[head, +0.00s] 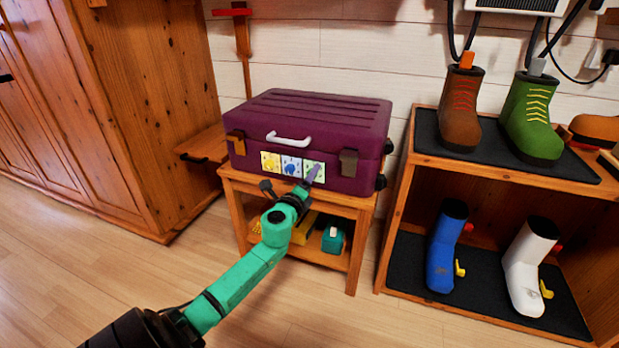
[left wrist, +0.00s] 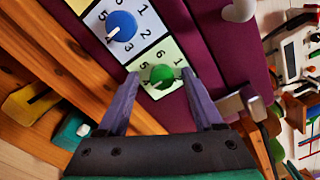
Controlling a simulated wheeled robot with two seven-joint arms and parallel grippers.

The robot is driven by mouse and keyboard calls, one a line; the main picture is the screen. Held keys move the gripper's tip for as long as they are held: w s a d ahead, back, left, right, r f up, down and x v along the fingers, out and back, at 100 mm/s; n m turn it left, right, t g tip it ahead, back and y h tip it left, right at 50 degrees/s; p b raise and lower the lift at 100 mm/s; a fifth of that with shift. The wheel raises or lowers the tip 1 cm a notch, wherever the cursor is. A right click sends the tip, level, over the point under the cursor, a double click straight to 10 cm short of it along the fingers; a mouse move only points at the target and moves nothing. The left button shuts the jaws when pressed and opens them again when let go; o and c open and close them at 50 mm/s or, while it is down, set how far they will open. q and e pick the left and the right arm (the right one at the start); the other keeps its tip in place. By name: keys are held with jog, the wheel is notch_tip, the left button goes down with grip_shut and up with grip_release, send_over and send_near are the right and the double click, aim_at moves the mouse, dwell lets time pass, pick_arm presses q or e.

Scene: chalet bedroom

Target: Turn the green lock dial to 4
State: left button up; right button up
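The green dial (left wrist: 163,74) sits on a pale green panel on the front of the purple case. In the left wrist view, numbers 5, 6 and 1 show around it, but I cannot tell which one its pointer faces. My left gripper (left wrist: 159,76) is open, with one purple-grey finger on each side of the dial. I cannot tell whether either finger touches it. My right gripper is out of view.
The purple case (head: 320,115) stands on a small wooden table (head: 352,255), with a yellow dial (head: 270,161) farther left. A latch (head: 348,163) is just right of the green panel. A shoe rack (head: 395,215) with boots stands on the right; a wooden cabinet (head: 150,100) is at left.

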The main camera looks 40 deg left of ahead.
pick_arm(q)
jog(key=shift+r, duration=0.1)
jog(key=v, duration=1.4)
jog(key=shift+s, duration=0.25)
jog(key=shift+d, duration=0.1)
